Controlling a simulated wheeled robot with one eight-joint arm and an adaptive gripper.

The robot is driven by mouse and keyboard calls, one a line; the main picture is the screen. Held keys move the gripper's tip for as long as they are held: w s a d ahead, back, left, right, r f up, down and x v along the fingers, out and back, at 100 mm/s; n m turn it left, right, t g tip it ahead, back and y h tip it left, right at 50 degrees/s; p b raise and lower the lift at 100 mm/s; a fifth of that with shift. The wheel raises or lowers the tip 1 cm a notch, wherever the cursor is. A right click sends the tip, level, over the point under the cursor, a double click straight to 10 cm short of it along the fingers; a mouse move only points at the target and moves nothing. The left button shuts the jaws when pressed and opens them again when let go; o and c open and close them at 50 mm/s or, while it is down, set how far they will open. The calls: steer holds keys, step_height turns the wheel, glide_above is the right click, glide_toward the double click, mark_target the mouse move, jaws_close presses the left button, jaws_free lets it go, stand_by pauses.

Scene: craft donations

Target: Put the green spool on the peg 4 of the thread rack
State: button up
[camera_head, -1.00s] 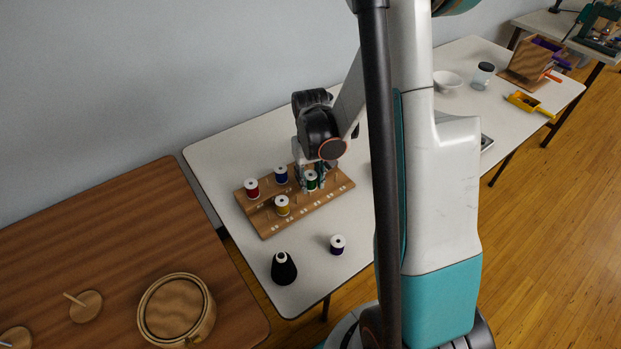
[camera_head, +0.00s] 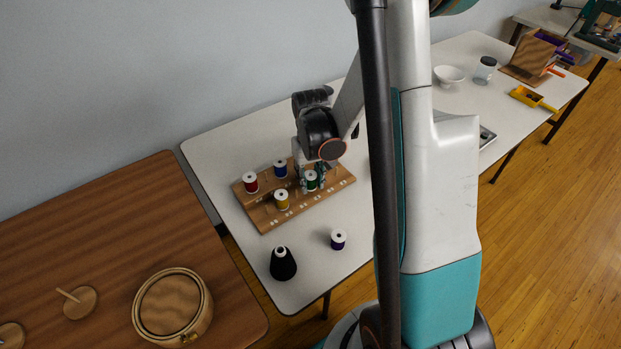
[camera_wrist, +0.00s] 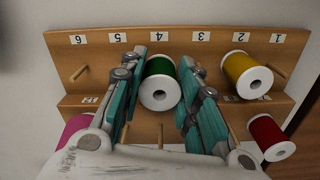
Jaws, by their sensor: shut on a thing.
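The green spool (camera_head: 311,181) is upright between the fingers of my gripper (camera_head: 313,184), over the front row of the wooden thread rack (camera_head: 268,221). In the wrist view my gripper (camera_wrist: 160,92) is shut on the green spool (camera_wrist: 160,84), one teal finger on each side. The spool lines up with the label 4 (camera_wrist: 158,38) on the rack (camera_wrist: 60,47). Peg 4 itself is hidden by the spool, so I cannot tell how far the spool is down on it.
A yellow spool (camera_head: 282,200) stands at label 2; red (camera_head: 251,183) and blue (camera_head: 280,169) spools stand in the back row. A pink spool (camera_wrist: 75,130) shows in the wrist view. A dark purple spool (camera_head: 338,240) and black cone (camera_head: 283,264) stand on the table in front.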

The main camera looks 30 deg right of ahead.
steer(key=shift+f, duration=0.25)
steer(key=o, duration=1)
steer(key=shift+c, duration=0.2)
steer(key=shift+r, duration=0.15)
step_height(320, 180, up, 12)
steer(key=s+a+r+n+t, duration=0.2)
steer(key=s+a+r+t, duration=0.15)
steer(key=a+r, duration=0.65)
steer(key=s+a+r+t, duration=0.1)
steer(key=s+a+t, duration=0.2)
steer(key=s, duration=0.6)
steer(key=shift+s+a+t, duration=0.2)
steer(key=shift+a+t, duration=0.15)
steer(key=shift+a, duration=0.25)
